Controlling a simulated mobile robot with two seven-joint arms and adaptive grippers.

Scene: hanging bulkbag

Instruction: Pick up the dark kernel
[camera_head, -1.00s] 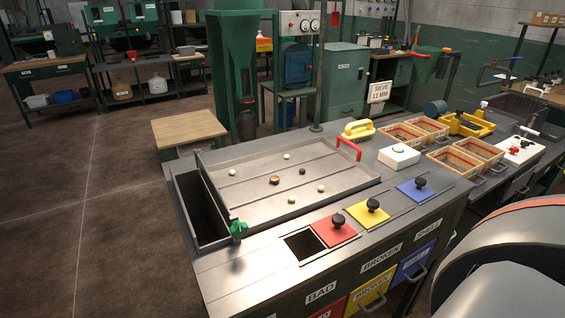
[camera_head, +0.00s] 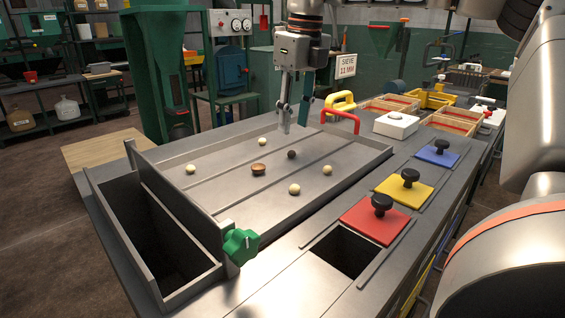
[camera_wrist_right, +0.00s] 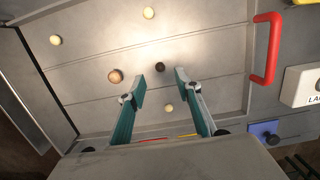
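The dark kernel (camera_head: 291,154) is a small, nearly black ball on the grey metal sorting tray (camera_head: 222,188). My right gripper (camera_head: 294,121) is above the tray near it, pointing down, open and empty. In the right wrist view the dark kernel (camera_wrist_right: 159,67) shows in the gap between the two spread fingertips (camera_wrist_right: 160,80), apart from both. A larger brown piece (camera_head: 258,169) lies beside it, and several pale kernels (camera_head: 294,189) lie around. My left gripper is not in view.
Red (camera_head: 374,222), yellow (camera_head: 404,189) and blue (camera_head: 439,156) lids line the right.

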